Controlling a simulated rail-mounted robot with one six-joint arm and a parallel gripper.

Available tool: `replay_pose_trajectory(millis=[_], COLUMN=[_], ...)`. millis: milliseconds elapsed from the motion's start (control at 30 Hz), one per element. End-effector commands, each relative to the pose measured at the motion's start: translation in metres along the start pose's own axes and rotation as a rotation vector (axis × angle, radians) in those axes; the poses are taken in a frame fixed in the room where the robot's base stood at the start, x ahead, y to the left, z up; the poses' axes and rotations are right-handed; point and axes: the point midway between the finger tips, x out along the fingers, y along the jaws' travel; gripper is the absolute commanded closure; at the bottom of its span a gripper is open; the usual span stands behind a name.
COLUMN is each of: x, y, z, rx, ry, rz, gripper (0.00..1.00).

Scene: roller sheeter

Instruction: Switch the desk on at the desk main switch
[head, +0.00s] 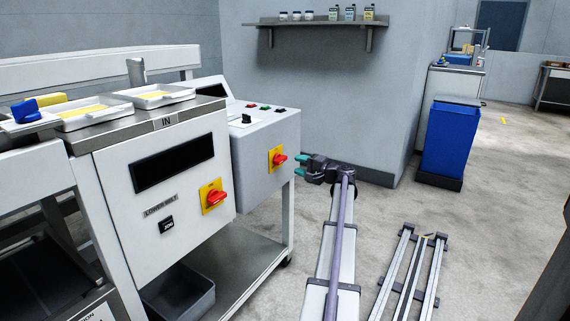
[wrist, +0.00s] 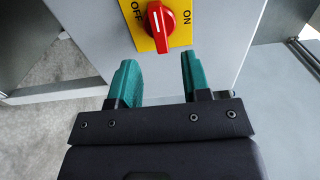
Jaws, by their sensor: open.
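The desk main switch is a red rotary knob on a yellow plate (head: 277,158), on the front of the grey control desk (head: 255,170). In the wrist view the red knob (wrist: 157,25) sits at the top, with OFF printed to its left and ON to its right. Its white mark runs nearly upright in that view; I cannot tell surely which setting it stands at. My gripper (head: 299,167) has green fingers and is open and empty, just right of the switch in the head view. In the wrist view my gripper (wrist: 158,65) points towards the knob, apart from it.
A similar red and yellow switch (head: 213,196) is on the white machine marked IN, near a LOWER BELT label. Small coloured buttons (head: 265,107) are on the desk's top panel. A blue bin (head: 450,140) stands at the back right. Floor around my arm is mostly open.

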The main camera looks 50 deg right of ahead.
Motion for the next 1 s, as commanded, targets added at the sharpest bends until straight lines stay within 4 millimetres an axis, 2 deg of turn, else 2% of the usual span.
replay_pose_trajectory(millis=[33,100,300,600,1000], x=[0.014,0.031,0.063,0.068,0.068], y=[0.000,0.000,0.000,0.001,0.001], z=[0.000,-0.001,0.000,0.001,0.001], rx=[0.000,-0.001,-0.001,-0.001,-0.001], ry=[-0.004,-0.003,-0.004,-0.002,-0.002], rz=[0.000,0.001,0.001,0.001,0.001], gripper=[0.56,0.56,0.56,0.56,0.95])
